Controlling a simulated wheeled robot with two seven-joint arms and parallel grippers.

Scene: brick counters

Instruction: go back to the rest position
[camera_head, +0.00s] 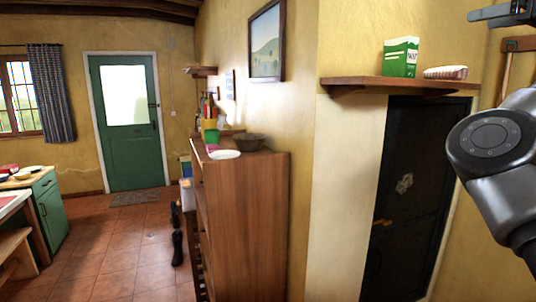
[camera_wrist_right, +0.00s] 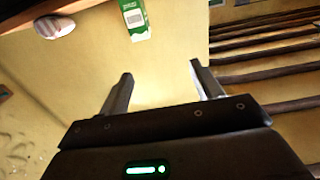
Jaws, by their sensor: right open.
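My right gripper (camera_head: 505,14) shows at the top right corner of the head view, partly cut off by the edge. It is raised, to the right of the wooden shelf and apart from it. My dark grey right arm comes up along the right edge. In the right wrist view the two fingers of the right gripper (camera_wrist_right: 161,73) stand wide apart with nothing between them. Yellow wall lies behind them. My left gripper is in neither view.
The wall shelf (camera_head: 400,83) holds a green and white carton (camera_head: 400,57) and a pale striped item (camera_head: 445,72). Below is a dark door (camera_head: 408,200). A wooden cabinet (camera_head: 245,225) bears a bowl (camera_head: 249,142). Tiled floor (camera_head: 120,250) is open at left.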

